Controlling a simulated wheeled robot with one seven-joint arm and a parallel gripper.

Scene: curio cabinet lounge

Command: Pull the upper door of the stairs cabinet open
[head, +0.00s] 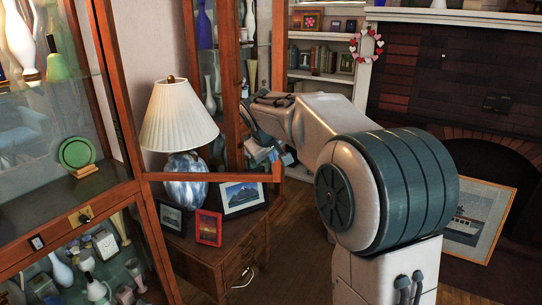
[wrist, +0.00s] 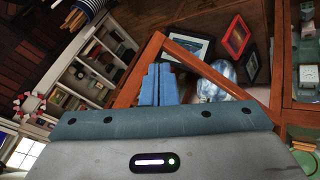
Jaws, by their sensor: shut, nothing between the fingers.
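A tall wooden glass-fronted cabinet (head: 128,110) fills the left of the head view, with an upper and a lower section. I take it as the stairs cabinet. Its upper door stands swung out; its bottom rail (head: 225,177) and far upright (head: 278,45) frame clear glass. The door's lower corner also shows in the wrist view (wrist: 215,75). My gripper (head: 268,160) is near that far lower corner, and the arm covers part of the upright. In the wrist view its blue fingers (wrist: 157,85) are together and empty, inside the frame's outline. I cannot tell whether they touch the door.
A white-shaded lamp (head: 180,117) and picture frames (head: 242,197) stand on a wooden side table (head: 212,262), beside the door rail in the picture. Another glass cabinet (head: 228,60) stands behind. A framed picture (head: 482,222) leans at the fireplace. Some wooden floor (head: 300,245) is bare.

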